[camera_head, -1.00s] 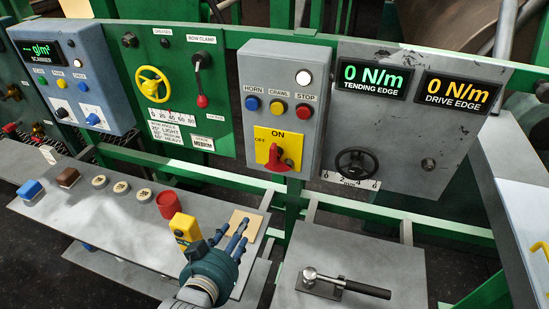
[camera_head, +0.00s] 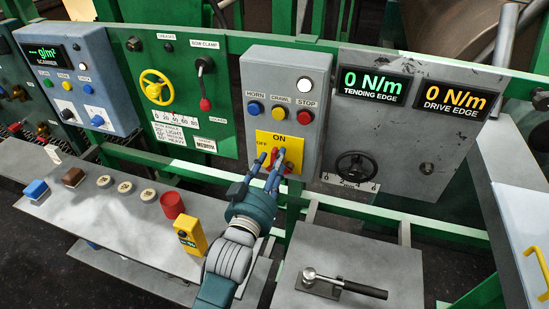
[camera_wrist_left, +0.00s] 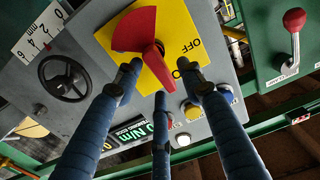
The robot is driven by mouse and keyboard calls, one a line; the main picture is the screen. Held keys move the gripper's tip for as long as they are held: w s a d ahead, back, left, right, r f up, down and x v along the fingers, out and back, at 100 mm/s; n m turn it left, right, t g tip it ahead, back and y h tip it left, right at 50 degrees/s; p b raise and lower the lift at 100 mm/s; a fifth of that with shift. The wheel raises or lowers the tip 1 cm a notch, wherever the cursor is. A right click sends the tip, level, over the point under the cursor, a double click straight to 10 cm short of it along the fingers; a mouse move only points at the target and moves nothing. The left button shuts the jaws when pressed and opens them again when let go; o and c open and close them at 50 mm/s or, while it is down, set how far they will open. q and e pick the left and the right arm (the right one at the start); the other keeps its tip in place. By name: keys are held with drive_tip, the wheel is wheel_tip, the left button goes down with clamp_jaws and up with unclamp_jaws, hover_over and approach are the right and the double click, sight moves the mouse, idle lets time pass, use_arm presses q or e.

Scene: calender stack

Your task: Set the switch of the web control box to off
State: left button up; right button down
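The web control box (camera_head: 265,75) is a grey panel on the green frame, with a yellow plate (camera_head: 298,146) marked ON at the top and OFF at the left. Its red switch (camera_head: 280,156) is partly hidden by my fingers in the head view. In the left wrist view, upside down, the red switch (camera_wrist_left: 135,30) has its handle pointing toward the ON side. My left gripper (camera_head: 265,164) is at the plate, and its blue fingers (camera_wrist_left: 159,82) are spread around the handle without closing on it; contact is unclear. My right gripper is out of view.
The box also has a white lamp (camera_head: 304,85) and blue, yellow and red buttons above the plate. A black handwheel (camera_head: 355,165) is on the panel to the right. Below are a grey shelf with a yellow device (camera_head: 190,235) and a red cylinder (camera_head: 172,205).

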use_arm(q)
drive_tip(key=shift+w+d, duration=0.15)
drive_tip(key=shift+w, duration=0.25)
drive_tip(key=shift+c, duration=0.5)
clamp_jaws()
